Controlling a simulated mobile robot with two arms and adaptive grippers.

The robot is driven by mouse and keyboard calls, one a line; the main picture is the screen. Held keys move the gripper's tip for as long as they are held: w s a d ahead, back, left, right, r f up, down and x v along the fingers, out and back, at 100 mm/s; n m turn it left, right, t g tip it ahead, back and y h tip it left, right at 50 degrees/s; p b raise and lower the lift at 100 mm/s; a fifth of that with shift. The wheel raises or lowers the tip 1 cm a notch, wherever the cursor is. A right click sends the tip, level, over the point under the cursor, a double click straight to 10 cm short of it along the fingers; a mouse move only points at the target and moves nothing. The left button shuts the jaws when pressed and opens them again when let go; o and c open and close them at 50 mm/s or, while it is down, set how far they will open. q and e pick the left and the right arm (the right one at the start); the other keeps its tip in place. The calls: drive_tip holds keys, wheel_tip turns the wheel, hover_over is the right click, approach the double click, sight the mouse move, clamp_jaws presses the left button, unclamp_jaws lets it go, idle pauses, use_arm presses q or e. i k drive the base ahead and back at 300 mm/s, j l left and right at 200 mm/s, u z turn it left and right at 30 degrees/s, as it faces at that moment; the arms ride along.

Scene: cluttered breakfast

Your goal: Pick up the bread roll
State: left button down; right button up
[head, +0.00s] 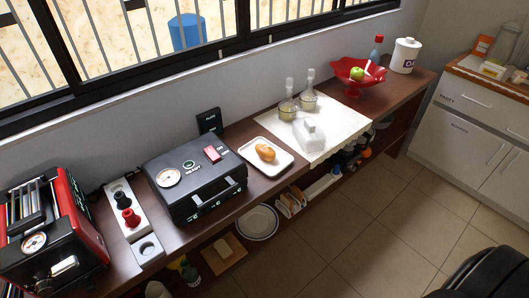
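The bread roll (265,152) is golden brown and lies on a small white square tray (283,163). The tray rests on the dark wooden counter (262,187), between a black appliance and a white cloth. The roll is in plain sight with nothing over it. Neither of my grippers is in view.
Left of the tray is the black appliance (188,160) with a dial. Right are the white cloth (352,124), two glass bottles, a white napkin holder (309,134) and a red fruit bowl (355,82). A red and black machine (85,215) stands far left. Tiled floor (345,235) is open in front.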

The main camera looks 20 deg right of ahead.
sight(266, 153)
drive_tip(key=k+l+u, duration=0.15)
drive_tip(key=u, duration=0.85)
drive_tip(key=z, duration=1.65)
